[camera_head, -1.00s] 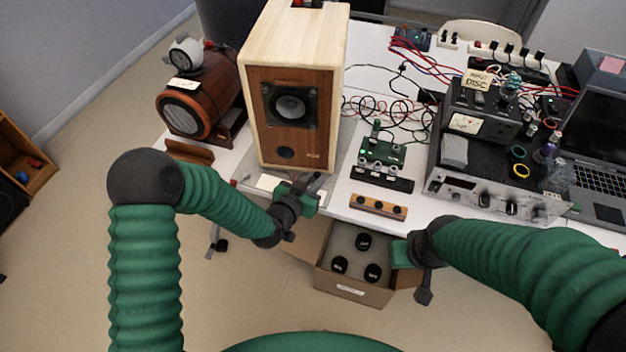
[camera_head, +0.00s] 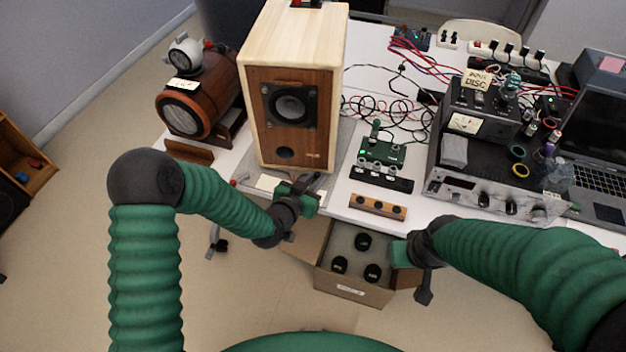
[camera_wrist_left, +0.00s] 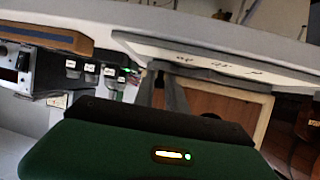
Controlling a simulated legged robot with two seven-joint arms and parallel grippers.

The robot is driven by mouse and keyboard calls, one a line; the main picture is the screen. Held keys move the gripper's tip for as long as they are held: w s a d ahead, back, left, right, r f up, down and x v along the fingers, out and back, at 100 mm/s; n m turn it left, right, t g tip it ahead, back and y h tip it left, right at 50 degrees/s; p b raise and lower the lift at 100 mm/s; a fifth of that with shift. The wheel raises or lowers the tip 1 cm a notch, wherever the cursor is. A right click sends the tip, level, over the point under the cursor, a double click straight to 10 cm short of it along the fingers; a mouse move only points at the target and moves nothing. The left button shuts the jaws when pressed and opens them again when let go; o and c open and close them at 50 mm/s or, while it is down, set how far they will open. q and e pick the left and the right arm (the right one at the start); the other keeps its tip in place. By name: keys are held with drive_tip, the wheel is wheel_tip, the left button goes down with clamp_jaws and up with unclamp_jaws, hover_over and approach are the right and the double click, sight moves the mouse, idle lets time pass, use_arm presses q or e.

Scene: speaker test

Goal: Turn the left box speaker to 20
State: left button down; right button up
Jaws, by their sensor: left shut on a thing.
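The left box speaker (camera_head: 291,135) is a pale wooden box with a brown front and a round driver, upright near the table's front edge. It stands on a grey board (camera_head: 338,167). The board's pale edge (camera_wrist_left: 150,42) carries small dark marks, too small to read. My left gripper (camera_head: 314,182) is at the board's front, just below the speaker, shut on a part there; its fingers (camera_wrist_left: 163,92) hide what exactly they hold. A brown wooden face (camera_wrist_left: 215,105) shows behind them in the left wrist view. My right gripper (camera_head: 401,253) hangs empty-looking before the table; its fingertips are unclear.
A round brown barrel speaker (camera_head: 200,95) stands left of the box. A green circuit board (camera_head: 383,150), black strip (camera_head: 381,180) and wooden bar (camera_head: 378,207) lie to the right. An open carton (camera_head: 350,291) sits below the table edge. Equipment and cables crowd the right side.

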sight(328, 172)
use_arm(q)
drive_tip(key=shift+w+d+r+n+t+y, duration=0.1)
drive_tip(key=shift+w+d+n+t+y, duration=0.2)
drive_tip(key=shift+d, duration=0.2)
drive_tip(key=shift+w+d+r+n+t+y, duration=0.15)
drive_tip(key=shift+d+n+y, duration=0.15)
drive_tip(key=shift+d+y, duration=0.15)
drive_tip(key=shift+w+d+f+n+y, duration=0.15)
drive_tip(key=shift+w+d+n+y, duration=0.2)
drive_tip(key=shift+d, duration=0.25)
drive_tip(key=c, duration=1.8)
unclamp_jaws()
drive_tip(key=shift+a, duration=0.15)
drive_tip(key=o, duration=0.4)
drive_tip(key=shift+f, duration=0.15)
drive_tip(key=shift+o, duration=0.2)
drive_tip(key=shift+s+d, duration=0.2)
drive_tip(key=shift+d, duration=0.05)
drive_tip(key=shift+s, duration=0.1)
